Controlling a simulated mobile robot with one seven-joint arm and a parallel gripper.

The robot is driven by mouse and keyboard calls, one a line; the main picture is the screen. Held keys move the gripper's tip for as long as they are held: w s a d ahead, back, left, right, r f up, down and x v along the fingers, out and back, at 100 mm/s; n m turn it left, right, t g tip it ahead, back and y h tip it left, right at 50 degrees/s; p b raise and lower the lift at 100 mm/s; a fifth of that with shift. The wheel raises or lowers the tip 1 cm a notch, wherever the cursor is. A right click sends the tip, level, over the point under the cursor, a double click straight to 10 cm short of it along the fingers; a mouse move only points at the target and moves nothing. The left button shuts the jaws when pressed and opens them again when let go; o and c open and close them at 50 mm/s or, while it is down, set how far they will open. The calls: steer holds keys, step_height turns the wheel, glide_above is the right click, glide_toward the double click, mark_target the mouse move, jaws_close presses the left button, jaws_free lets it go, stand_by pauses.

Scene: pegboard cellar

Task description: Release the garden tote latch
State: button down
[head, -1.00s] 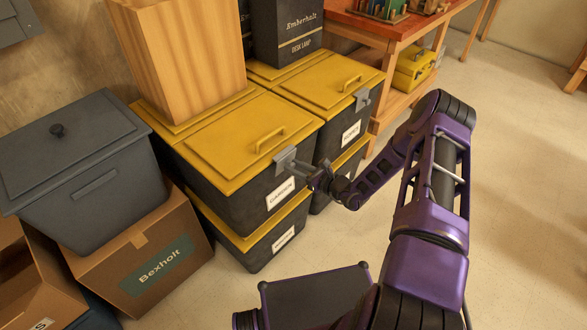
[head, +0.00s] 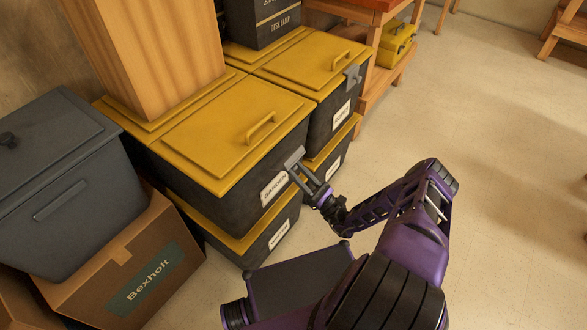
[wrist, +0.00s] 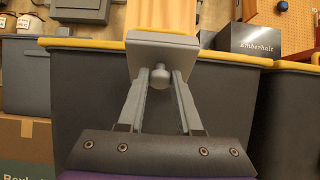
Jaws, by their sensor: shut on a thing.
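The garden tote (head: 237,185) is dark grey with a yellow lid (head: 225,125) that lies closed, and its white label reads GARDEN. Its grey latch (head: 294,158) is at the right of the front rim and appears tilted out from the wall. In the wrist view, the latch plate (wrist: 162,45) fills the upper middle, with a round knob (wrist: 160,76) beneath it. My gripper (head: 305,174) reaches the latch from the front right. In the wrist view, its fingers (wrist: 162,88) are shut on the knob. The tote's rim behind the plate is partly hidden.
A tall wooden box (head: 150,50) stands on the tote's rear. Another tote (head: 330,85) adjoins on the right, and more totes are stacked below. A grey bin (head: 55,190) and Bexholt carton (head: 120,265) stand left. The floor (head: 480,160) at right is clear.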

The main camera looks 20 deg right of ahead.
mark_target(297, 161)
steer(key=shift+f+t+y, duration=0.4)
steer(key=shift+f+t, duration=0.05)
steer(key=shift+t, duration=0.15)
steer(key=c, duration=0.6)
jaws_free()
steer(key=shift+w, duration=0.1)
steer(key=shift+r, duration=0.1)
step_height(297, 161, up, 10)
steer(key=p, duration=0.2)
steer(key=shift+p, duration=0.3)
steer(key=shift+a, duration=0.1)
